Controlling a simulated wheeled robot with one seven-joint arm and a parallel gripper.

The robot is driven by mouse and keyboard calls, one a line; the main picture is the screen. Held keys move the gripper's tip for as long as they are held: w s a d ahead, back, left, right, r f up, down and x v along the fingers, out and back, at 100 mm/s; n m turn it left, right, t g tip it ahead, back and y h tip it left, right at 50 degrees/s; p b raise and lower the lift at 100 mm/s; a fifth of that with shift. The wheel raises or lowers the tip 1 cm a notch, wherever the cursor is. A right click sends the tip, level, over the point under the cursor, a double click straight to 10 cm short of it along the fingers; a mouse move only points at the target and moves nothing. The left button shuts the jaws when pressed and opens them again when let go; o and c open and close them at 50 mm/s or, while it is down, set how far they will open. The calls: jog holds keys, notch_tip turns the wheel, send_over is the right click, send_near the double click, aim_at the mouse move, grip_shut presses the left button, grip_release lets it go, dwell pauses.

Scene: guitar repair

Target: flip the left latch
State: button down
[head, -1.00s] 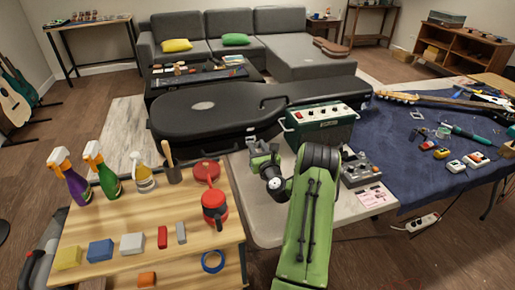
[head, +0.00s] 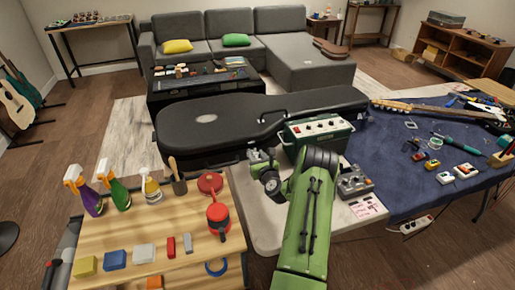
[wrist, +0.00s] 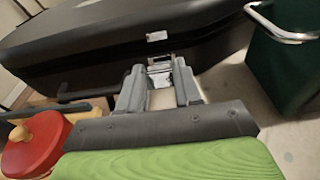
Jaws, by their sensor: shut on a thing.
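The black guitar case (head: 230,130) lies closed on the pale table (head: 268,215), and its front side fills the top of the wrist view (wrist: 90,55). A small metal latch (wrist: 160,63) is on that side, below a small white label. My gripper (wrist: 160,82) is at the case's front side, its two grey fingers shut on the latch. In the head view my gripper (head: 259,157) is small and partly hidden by my green arm, and the latch cannot be made out.
A green amplifier (head: 318,133) stands close right of my gripper. A grey pedal unit (head: 353,182) is on the pale table's right. The wooden table (head: 130,235) at left holds spray bottles, blocks and a red pot (head: 218,215). A blue-covered table (head: 400,180) with tools is at right.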

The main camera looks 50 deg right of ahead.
jog(key=shift+w+d+r+g+y+p, duration=0.15)
jog(key=shift+w+r+g+y+p, duration=0.35)
jog(key=shift+p, duration=1.5)
jog(key=shift+w+d+r+g+y+p, duration=0.2)
jog(key=shift+r+g+p, duration=0.5)
jog(key=shift+p, duration=1.3)
jog(key=p, duration=0.1)
jog(key=g+p, duration=0.1)
jog(key=shift+w+d+r+y+p, duration=0.2)
jog(key=shift+w+y+p, duration=0.1)
jog(key=shift+w, duration=0.1)
jog(key=shift+w+d+g+y+p, duration=0.25)
jog(key=shift+w+g+y+p, duration=0.2)
jog(key=shift+g+p, duration=0.35)
jog(key=c, duration=0.8)
grip_release()
jog(key=shift+o, duration=0.2)
